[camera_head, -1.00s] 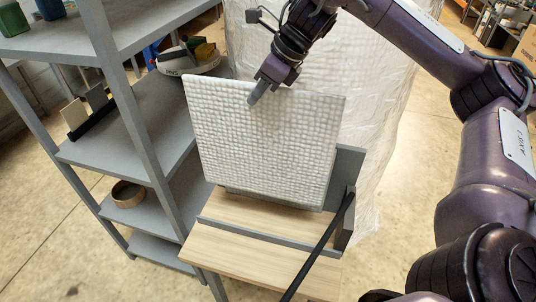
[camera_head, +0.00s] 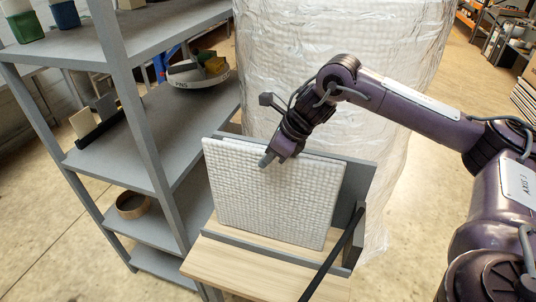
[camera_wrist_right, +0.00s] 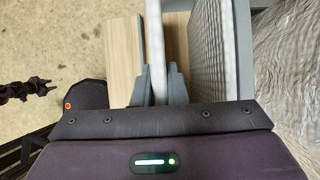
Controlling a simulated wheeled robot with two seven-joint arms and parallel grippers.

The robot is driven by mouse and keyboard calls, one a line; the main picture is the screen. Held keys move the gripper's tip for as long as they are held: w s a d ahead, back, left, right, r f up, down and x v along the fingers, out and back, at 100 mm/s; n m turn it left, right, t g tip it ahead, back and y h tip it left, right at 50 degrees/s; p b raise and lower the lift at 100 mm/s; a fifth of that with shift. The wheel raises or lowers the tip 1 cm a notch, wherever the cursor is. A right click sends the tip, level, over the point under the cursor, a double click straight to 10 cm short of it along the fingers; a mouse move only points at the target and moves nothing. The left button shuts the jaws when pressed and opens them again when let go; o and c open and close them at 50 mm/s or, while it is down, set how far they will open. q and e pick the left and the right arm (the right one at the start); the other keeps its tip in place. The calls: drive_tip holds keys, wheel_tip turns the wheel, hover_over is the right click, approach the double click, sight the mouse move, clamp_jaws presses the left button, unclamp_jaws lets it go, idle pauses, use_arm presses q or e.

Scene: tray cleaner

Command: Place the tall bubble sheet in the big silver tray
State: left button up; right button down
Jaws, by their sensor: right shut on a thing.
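The tall bubble sheet (camera_head: 268,200) is a white, quilted-looking panel, nearly upright with a slight tilt. My right gripper (camera_head: 275,158) is shut on its top edge. In the right wrist view the sheet's thin white edge (camera_wrist_right: 154,45) sits between the two grey fingers of my right gripper (camera_wrist_right: 159,85). A grey upright panel (camera_head: 357,188) stands behind the sheet and is mostly hidden; I cannot tell whether it is the big silver tray. The sheet's lower edge is close to the wooden base; contact is unclear. My left gripper is not in view.
The wooden base (camera_head: 235,264) has a grey rail (camera_head: 262,251) across it and a black bar (camera_head: 335,252) at its right. A grey shelf unit (camera_head: 135,150) stands close on the left. A plastic-wrapped stack (camera_head: 300,60) rises behind. In the wrist view a grid-faced panel (camera_wrist_right: 205,50) is right of the sheet.

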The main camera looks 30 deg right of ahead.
drive_tip(key=shift+f, duration=0.15)
drive_tip(key=c, duration=1.5)
unclamp_jaws()
drive_tip(key=shift+o, duration=0.2)
